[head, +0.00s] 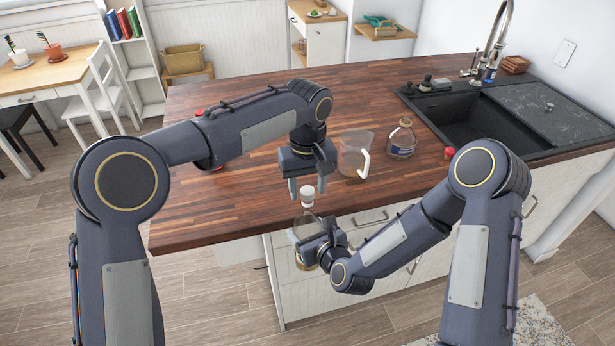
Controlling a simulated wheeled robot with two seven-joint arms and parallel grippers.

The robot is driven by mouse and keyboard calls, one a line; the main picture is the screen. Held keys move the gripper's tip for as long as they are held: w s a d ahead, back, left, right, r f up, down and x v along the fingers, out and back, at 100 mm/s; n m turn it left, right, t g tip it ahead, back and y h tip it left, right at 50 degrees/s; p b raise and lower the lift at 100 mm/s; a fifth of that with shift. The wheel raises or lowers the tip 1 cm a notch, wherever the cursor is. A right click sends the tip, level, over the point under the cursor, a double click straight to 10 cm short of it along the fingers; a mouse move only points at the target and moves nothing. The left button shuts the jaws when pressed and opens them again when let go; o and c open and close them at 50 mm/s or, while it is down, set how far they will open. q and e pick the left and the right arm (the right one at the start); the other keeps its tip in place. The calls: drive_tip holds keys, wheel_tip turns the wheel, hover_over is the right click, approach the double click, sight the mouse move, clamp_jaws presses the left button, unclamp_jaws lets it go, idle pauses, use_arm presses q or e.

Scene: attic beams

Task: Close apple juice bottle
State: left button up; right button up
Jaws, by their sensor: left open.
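My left gripper (308,187) is open and points down over the counter's front edge. A small white cap (307,196) shows just below and between its fingertips; I cannot tell if they touch it. Below the cap, a clear bottle (303,225) hangs in front of the counter, its lower part partly hidden by my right gripper (306,246). The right gripper is around this bottle and appears to hold it up. The cap looks in line above the bottle; whether it sits on the neck is unclear.
A clear pitcher with a white handle (354,155) and a blue-labelled bottle (402,139) stand on the wooden counter (240,185). A small red item (449,152) lies near the black sink (470,122). Red objects are partly hidden behind my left arm. The counter's left front is clear.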

use_arm(q)
drive_tip(key=shift+c, duration=0.4)
clamp_jaws()
drive_tip(key=m, duration=0.6)
drive_tip(key=shift+m, duration=0.3)
drive_tip(key=m, duration=0.4)
drive_tip(key=shift+m, duration=0.4)
drive_tip(key=m, duration=0.3)
drive_tip(key=shift+m, duration=0.3)
drive_tip(key=shift+o, duration=0.6)
unclamp_jaws()
drive_tip(key=shift+r, duration=2.2)
